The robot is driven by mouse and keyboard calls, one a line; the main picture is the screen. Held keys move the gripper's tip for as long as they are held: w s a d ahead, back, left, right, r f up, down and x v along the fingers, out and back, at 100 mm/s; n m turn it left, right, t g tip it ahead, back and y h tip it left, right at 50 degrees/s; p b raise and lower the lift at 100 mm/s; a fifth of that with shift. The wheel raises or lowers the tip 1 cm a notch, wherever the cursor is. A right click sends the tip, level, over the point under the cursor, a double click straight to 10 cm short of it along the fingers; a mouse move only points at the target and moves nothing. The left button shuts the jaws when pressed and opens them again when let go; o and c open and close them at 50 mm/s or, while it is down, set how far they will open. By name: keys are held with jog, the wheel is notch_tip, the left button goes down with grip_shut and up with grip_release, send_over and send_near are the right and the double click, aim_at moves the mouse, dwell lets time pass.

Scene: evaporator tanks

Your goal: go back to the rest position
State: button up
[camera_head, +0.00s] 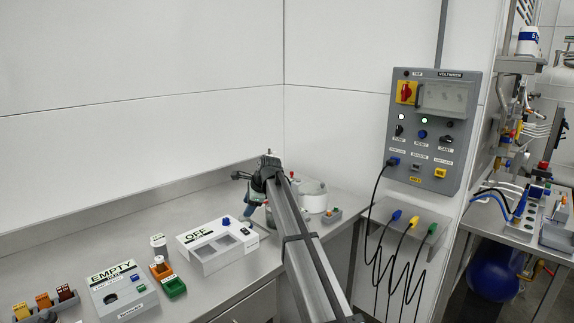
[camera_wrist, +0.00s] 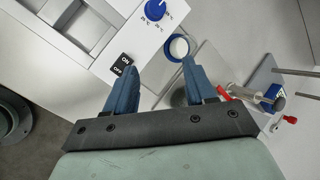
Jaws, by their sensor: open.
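My gripper (camera_head: 249,210) is above the bench, just behind and right of the white box labelled OFF (camera_head: 206,263). In the wrist view, my gripper (camera_wrist: 160,72) shows two blue fingers spread apart with nothing held between them. The same white box, with a blue knob (camera_wrist: 155,10) and an ON/OFF switch (camera_wrist: 122,66), lies ahead and left of the fingers. A round blue-rimmed piece (camera_wrist: 168,52) shows just beyond the fingertips, apart from them as far as I can tell. My arm hides part of the bench in the head view.
A white round vessel (camera_head: 314,198) stands right of my arm. A grey box labelled EMPTY (camera_head: 138,301), an orange holder (camera_head: 161,271) and a green holder (camera_head: 174,287) are at the front left. A grey panel (camera_head: 432,130) hangs on the right wall, with cables below.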

jog(key=w+d+f+t, duration=0.1)
jog(key=w+d+t, duration=0.15)
jog(key=d, duration=1.25)
jog(key=w+d+f+t, duration=0.1)
jog(key=w+d+t, duration=0.15)
jog(key=d, duration=1.25)
jog(key=s+d+f+n, duration=0.1)
jog(key=s+d+f, duration=0.2)
jog(key=f, duration=0.3)
jog(key=s+a+f+n+g+h, duration=0.1)
jog(key=s+f+n+g, duration=0.15)
jog(key=s+f, duration=0.9)
jog(key=s+a+f+n+g, duration=0.1)
jog(key=s+f+n+g, duration=0.15)
jog(key=s+f, duration=0.95)
jog(key=s+a+f+n+g+h, duration=0.1)
jog(key=s+f+n+g, duration=0.15)
jog(key=s+f, duration=0.9)
jog(key=s+f+n+g+h, duration=0.1)
jog(key=s+f, duration=0.4)
jog(key=s, duration=0.7)
jog(key=s+f+n+g, duration=0.3)
jog(key=s+f+g, duration=0.1)
jog(key=s, duration=0.8)
jog(key=s+f+n+g+h, duration=0.1)
jog(key=s+f+n+g, duration=0.2)
jog(key=s+f, duration=0.4)
jog(key=s+d, duration=0.1)
jog(key=s, duration=0.5)
jog(key=shift+h, duration=0.3)
